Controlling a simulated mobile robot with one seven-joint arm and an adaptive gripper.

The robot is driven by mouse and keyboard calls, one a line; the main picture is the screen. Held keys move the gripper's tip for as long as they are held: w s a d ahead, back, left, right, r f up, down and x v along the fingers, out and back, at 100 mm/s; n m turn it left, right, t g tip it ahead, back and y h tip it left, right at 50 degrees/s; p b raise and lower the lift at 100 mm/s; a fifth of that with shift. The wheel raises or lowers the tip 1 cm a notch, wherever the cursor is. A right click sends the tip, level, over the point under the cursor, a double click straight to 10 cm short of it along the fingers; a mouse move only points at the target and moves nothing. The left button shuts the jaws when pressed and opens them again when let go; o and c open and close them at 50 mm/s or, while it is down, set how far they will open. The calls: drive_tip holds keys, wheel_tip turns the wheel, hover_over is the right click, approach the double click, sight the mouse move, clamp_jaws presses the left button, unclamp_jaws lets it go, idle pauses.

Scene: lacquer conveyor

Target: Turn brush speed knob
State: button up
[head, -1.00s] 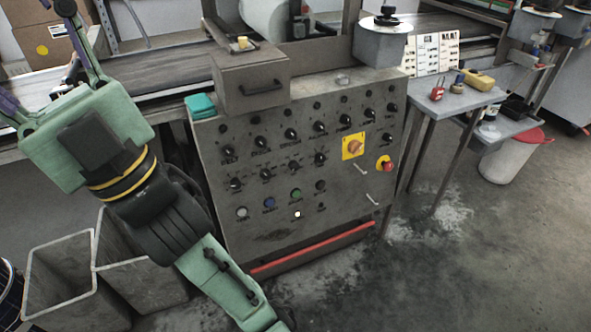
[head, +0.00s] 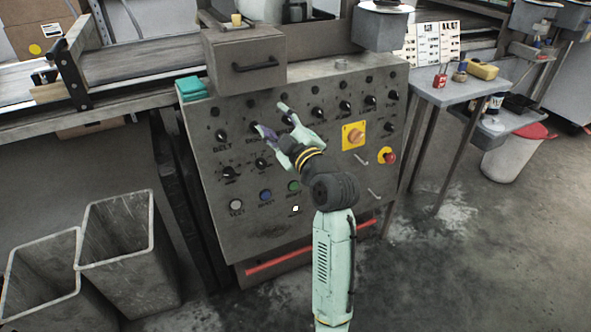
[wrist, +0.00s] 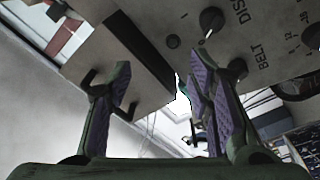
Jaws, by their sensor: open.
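The grey control panel (head: 230,185) carries rows of black knobs. Labels are small in the head view, and I cannot tell surely which knob is the brush speed one. The top-row knob labelled BELT (head: 220,135) is at the left, with a second knob (head: 252,127) to its right. My gripper (head: 272,117) is open in front of the panel, its fingers over the area of the second and third top-row knobs. In the wrist view its fingers (wrist: 165,85) are spread with nothing between them; a black knob (wrist: 211,20) is beyond them. Contact cannot be told.
A grey box with a handle (head: 245,65) sits above the panel, with a teal item (head: 191,88) beside it. A yellow plate with an orange switch (head: 353,135) and a red button (head: 389,157) are at the right. Bins (head: 128,245) stand at lower left.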

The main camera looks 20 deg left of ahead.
drive_tip(key=w+d+f+n+g+h+b, duration=0.15)
drive_tip(key=d+f, duration=0.25)
drive_tip(key=f, duration=0.4)
drive_tip(key=w+d+f+n+g+h, duration=0.1)
drive_tip(key=w+d+f, duration=0.1)
drive_tip(key=d+f, duration=0.4)
drive_tip(key=p+x, duration=0.1)
drive_tip(key=x, duration=1.1)
drive_tip(key=shift+f+p, duration=0.3)
drive_tip(key=shift+p, duration=0.1)
drive_tip(key=shift+s+a+m, duration=0.1)
drive_tip(key=shift+m, duration=0.15)
clamp_jaws()
